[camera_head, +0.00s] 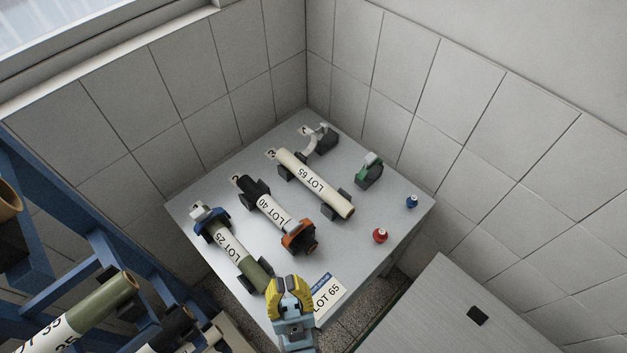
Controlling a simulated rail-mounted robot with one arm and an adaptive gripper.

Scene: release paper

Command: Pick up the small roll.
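Several rolls lie on the grey table (340,245). The LOT 25 roll (230,245) with olive-green ends is at the left. The LOT 40 roll (268,207) with a black end lies beside it and looks the shortest. The longer cream LOT 65 roll (315,184) lies farther back. I cannot tell for sure which is called the small roll. My gripper (288,284), with yellow fingers, is over the table's front corner, right of the LOT 25 roll's near end and apart from the LOT 40 roll. Seen from above, its finger opening is unclear.
Dark, blue and orange holders support the roll ends. A green device (369,170), a red item (380,236) and a blue item (411,201) stand at the right. A LOT 65 card (329,297) lies beside my gripper. A blue rack (50,262) with more rolls stands at left.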

